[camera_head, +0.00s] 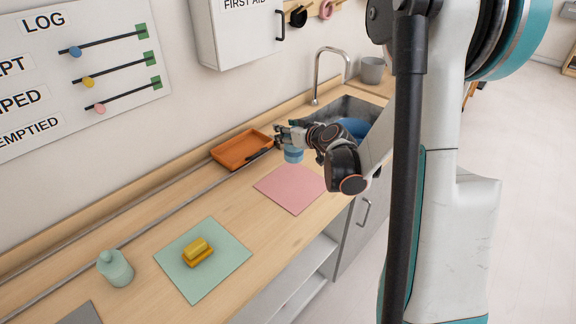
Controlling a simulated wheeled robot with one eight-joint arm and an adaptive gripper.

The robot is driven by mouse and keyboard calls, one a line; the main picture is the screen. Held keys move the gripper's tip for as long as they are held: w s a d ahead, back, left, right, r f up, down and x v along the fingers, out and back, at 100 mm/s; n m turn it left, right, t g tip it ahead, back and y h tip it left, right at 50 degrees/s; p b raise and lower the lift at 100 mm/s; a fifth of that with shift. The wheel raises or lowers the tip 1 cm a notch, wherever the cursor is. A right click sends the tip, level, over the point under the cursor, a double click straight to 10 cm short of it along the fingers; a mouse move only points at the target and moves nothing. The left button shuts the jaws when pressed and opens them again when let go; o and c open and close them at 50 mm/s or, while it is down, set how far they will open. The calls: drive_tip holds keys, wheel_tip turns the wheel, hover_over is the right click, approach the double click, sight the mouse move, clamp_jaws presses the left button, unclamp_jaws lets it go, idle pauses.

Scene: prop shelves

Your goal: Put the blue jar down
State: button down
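The blue jar (293,155) is small and light blue. It is upright under my gripper (289,138), between the orange tray and the pink mat. The fingers are closed about the top of the jar and hide its upper part. Its base is close to the wooden counter (218,198) at the back edge of the pink mat (291,189); I cannot tell whether it touches. My arm comes in from the right, over the sink side.
An orange tray (232,160) lies just left of the jar. The sink (345,107) with a blue item (354,127) is behind my wrist. A green jar (115,270) stands at left.

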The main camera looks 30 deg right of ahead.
wheel_tip(320, 180, down, 11)
drive_tip(key=b, duration=0.3)
drive_tip(key=shift+f, duration=0.2)
drive_tip(key=shift+f+b, duration=0.15)
drive_tip(key=shift+b, duration=0.15)
drive_tip(key=c, duration=0.7)
unclamp_jaws()
drive_tip(key=shift+s+r, duration=0.2)
drive_tip(key=shift+r, duration=0.1)
drive_tip(key=p+v, duration=0.1)
drive_tip(key=v, duration=1)
drive_tip(key=shift+s+r, duration=0.1)
drive_tip(key=shift+s, duration=0.15)
